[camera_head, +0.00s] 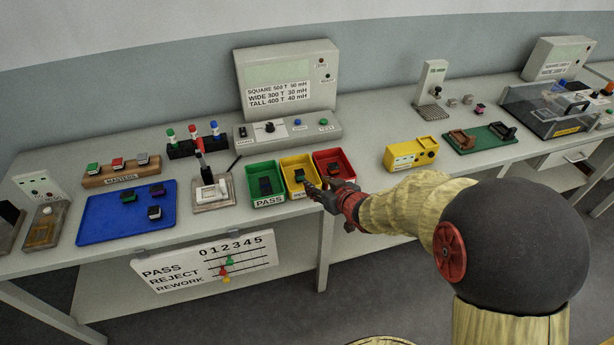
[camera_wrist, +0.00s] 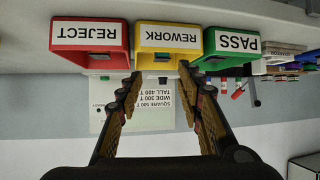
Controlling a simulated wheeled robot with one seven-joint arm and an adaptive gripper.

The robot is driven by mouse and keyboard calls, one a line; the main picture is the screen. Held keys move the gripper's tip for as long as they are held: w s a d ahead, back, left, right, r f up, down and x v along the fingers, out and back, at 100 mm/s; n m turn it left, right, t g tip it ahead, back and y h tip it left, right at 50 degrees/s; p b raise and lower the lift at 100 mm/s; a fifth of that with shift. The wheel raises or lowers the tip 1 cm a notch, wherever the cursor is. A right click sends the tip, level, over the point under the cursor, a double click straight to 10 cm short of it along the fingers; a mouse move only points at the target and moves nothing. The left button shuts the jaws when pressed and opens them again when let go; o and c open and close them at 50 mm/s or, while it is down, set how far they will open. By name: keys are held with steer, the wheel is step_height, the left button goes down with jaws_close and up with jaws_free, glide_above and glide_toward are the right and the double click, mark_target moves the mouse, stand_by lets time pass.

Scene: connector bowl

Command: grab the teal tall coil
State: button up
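I cannot single out a teal tall coil for sure. Small dark coil-like blocks lie on the blue tray (camera_head: 105,222), one with a reddish top (camera_head: 157,190) and one dark (camera_head: 154,212). Dark blocks also sit in the green PASS bin (camera_head: 268,200), the yellow REWORK bin (camera_head: 291,165) and the red REJECT bin (camera_head: 346,160). My gripper (camera_head: 318,191) is at the front of the yellow and red bins. In the wrist view my gripper (camera_wrist: 160,82) is open and empty, its fingers apart below the inverted REWORK label. Bin contents are mostly hidden there.
A MASTERS block (camera_head: 121,175) with three coloured pieces stands behind the blue tray. A pale fixture (camera_head: 212,197) is between tray and bins. A yellow device (camera_head: 411,154) and a green board (camera_head: 482,140) stand to the right. A label board (camera_head: 205,262) hangs on the bench front.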

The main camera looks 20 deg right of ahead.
mark_target(300, 172)
steer(key=b+x, duration=0.3)
steer(key=x, duration=0.8)
steer(key=shift+w+a+r+b, duration=0.1)
steer(key=shift+a+r+b, duration=0.1)
steer(key=shift+b, duration=0.2)
steer(key=shift+w+a+f, duration=0.1)
steer(key=shift+w+f, duration=0.05)
steer(key=shift+w, duration=0.35)
steer(key=shift+c, duration=0.9)
steer(key=c, duration=0.7)
jaws_close()
